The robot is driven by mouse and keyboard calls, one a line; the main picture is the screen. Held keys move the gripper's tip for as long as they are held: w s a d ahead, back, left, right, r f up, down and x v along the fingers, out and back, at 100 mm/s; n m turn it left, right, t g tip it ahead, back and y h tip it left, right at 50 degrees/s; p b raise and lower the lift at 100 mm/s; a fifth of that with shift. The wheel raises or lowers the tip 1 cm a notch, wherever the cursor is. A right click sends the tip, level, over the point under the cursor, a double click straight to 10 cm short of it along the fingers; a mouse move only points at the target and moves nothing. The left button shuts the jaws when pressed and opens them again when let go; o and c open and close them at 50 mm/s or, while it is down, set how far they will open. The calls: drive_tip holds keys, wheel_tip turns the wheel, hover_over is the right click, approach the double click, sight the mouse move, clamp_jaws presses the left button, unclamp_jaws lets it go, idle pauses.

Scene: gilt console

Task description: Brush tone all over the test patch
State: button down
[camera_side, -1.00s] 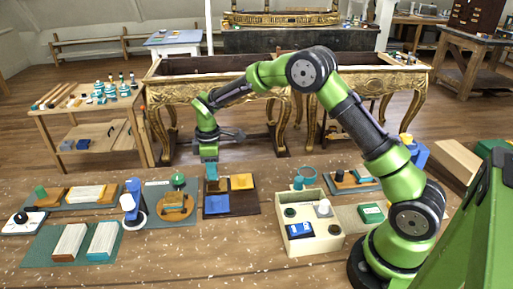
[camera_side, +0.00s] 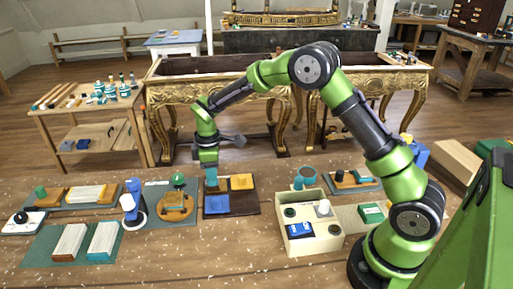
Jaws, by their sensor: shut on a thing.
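A dark board (camera_side: 246,207) lies on the bench near the middle of the view. It bears a yellow square (camera_side: 242,182) at its upper right and a blue square (camera_side: 216,205) at its lower left; I cannot tell which area is the test patch. My gripper (camera_side: 209,168) points down over the board's upper left corner. It is shut on a small brush (camera_side: 211,178) with a teal upper part and a brownish lower end. The brush end is at or just above the board; contact is too small to tell. The jaws are small and partly hidden.
A cream box (camera_side: 318,245) with knobs and a teal cup (camera_side: 306,174) stand to the right. A round wooden piece (camera_side: 174,203) and a blue-and-white stand (camera_side: 132,210) are to the left. Pale blocks (camera_side: 70,241) lie at the front left. The front bench is clear.

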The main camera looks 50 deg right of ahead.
drive_tip(key=shift+w+d, duration=1.55)
drive_tip(key=shift+d, duration=0.05)
drive_tip(key=shift+s+a, duration=2.2)
drive_tip(key=shift+a, duration=0.05)
drive_tip(key=shift+s+d, duration=0.35)
drive_tip(key=shift+d, duration=0.25)
drive_tip(key=shift+w+d, duration=2.15)
drive_tip(key=shift+w, duration=0.05)
drive_tip(key=shift+s+a, duration=2.2)
drive_tip(key=shift+a, duration=0.1)
drive_tip(key=shift+w+d, duration=2.2)
drive_tip(key=shift+d, duration=0.1)
drive_tip(key=shift+s+d, duration=0.4)
drive_tip(key=shift+s, duration=0.05)
drive_tip(key=shift+s+a, duration=2.2)
drive_tip(key=shift+a, duration=0.05)
drive_tip(key=shift+w+d, duration=2.2)
drive_tip(key=shift+d, duration=0.05)
drive_tip(key=shift+s+a, duration=2.25)
drive_tip(key=shift+a, duration=0.05)
wheel_tip(320, 180, up, 8)
drive_tip(key=shift+f, duration=0.15)
